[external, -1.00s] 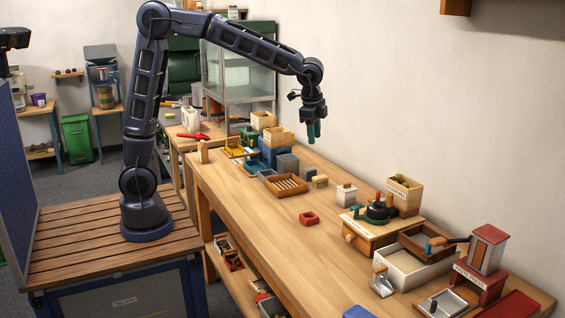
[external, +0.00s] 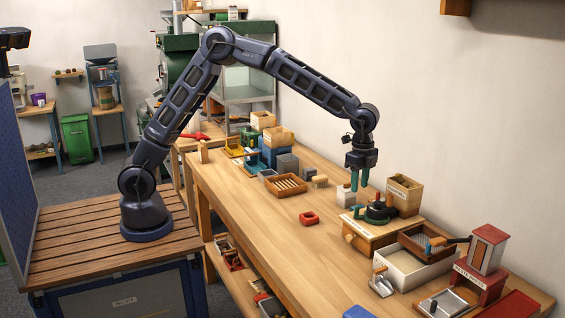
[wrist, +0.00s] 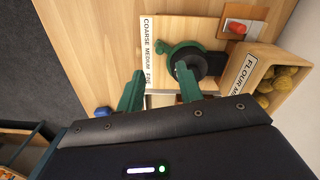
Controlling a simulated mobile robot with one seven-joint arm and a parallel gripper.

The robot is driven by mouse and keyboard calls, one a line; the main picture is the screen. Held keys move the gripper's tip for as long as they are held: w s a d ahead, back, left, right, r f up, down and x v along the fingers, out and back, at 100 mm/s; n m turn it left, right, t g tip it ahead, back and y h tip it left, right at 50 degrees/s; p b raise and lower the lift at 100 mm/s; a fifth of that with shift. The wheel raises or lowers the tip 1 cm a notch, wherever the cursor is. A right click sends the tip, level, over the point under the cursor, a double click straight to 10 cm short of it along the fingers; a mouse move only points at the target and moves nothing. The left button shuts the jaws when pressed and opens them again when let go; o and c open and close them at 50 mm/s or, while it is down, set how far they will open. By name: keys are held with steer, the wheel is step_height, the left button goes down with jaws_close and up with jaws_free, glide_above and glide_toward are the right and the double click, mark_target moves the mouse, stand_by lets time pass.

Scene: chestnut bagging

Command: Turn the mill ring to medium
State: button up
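The mill (external: 366,232) is a wooden block on the bench with a green ring (wrist: 186,53) around a dark round centre. A green lug (wrist: 162,46) on the ring points toward a white scale (wrist: 148,55) reading COARSE, MEDIUM, FINE. The lug lies near the upper part of MEDIUM, toward COARSE; I cannot tell its exact setting. My gripper (external: 359,183) points down just above the mill's left side. In the wrist view its two green fingers (wrist: 160,88) are apart with nothing held between them.
A wooden box labelled FLOUR (wrist: 243,80), holding chestnut-like lumps, stands right beside the mill. A small white box (external: 346,195) is behind it. A light tray (external: 402,268) and a red-roofed stand (external: 484,262) are to the right.

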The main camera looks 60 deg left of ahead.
step_height(320, 180, down, 9)
steer(key=shift+f, duration=0.1)
stand_by(0.3)
steer(key=shift+c, duration=0.5)
jaws_close()
